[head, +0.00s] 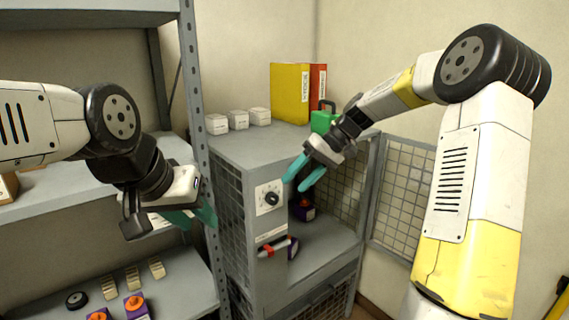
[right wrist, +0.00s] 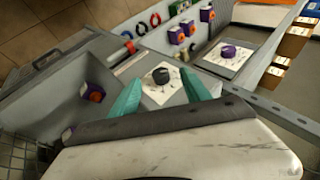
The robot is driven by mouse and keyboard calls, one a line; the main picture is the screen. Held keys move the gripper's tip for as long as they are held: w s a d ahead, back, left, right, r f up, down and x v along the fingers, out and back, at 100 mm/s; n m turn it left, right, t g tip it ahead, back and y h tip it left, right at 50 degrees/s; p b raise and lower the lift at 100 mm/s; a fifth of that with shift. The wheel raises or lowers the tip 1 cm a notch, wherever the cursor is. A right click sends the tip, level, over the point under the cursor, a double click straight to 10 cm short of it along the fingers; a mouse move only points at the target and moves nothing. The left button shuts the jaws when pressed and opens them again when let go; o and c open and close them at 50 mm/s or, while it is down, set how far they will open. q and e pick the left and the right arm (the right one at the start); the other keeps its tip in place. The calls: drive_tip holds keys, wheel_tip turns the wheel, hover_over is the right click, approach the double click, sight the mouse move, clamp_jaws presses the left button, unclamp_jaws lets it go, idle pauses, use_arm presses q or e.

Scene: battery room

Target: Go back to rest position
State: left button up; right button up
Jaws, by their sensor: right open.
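My right gripper (head: 295,184) is open and empty, in front of the upper part of a grey mesh cabinet (head: 240,150). Its teal fingers are near the black dial (head: 271,198) on the cabinet's front panel. In the right wrist view the open fingers (right wrist: 159,76) frame the dial (right wrist: 161,76), with nothing between them; I cannot tell whether they touch the panel. My left gripper (head: 192,216) is at the left, by the shelf post. Its teal fingers are partly hidden, and I cannot tell how far apart they are.
The cabinet's mesh door (head: 402,197) stands open at the right. A purple-and-orange device (head: 303,212) sits inside. Binders (head: 291,94), a green case (head: 322,121) and white boxes (head: 238,119) stand on top. A shelf post (head: 192,90) rises close to my left arm.

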drive_tip(key=s+d+r+m+t+h, duration=0.1)
drive_tip(key=s+d+r+t+h, duration=0.1)
drive_tip(key=s, duration=0.6)
drive_tip(key=s+d+r+m+t+h, duration=0.2)
drive_tip(key=s+d, duration=0.1)
drive_tip(key=s, duration=0.6)
drive_tip(key=s+d+r+m+t+h, duration=0.1)
drive_tip(key=s+d+t+h, duration=0.1)
drive_tip(key=s, duration=0.7)
drive_tip(key=shift+d+r+m+t, duration=0.3)
drive_tip(key=shift+d+r, duration=0.1)
drive_tip(key=shift+d, duration=0.2)
drive_tip(key=shift+s, duration=0.1)
drive_tip(key=shift+c, duration=0.2)
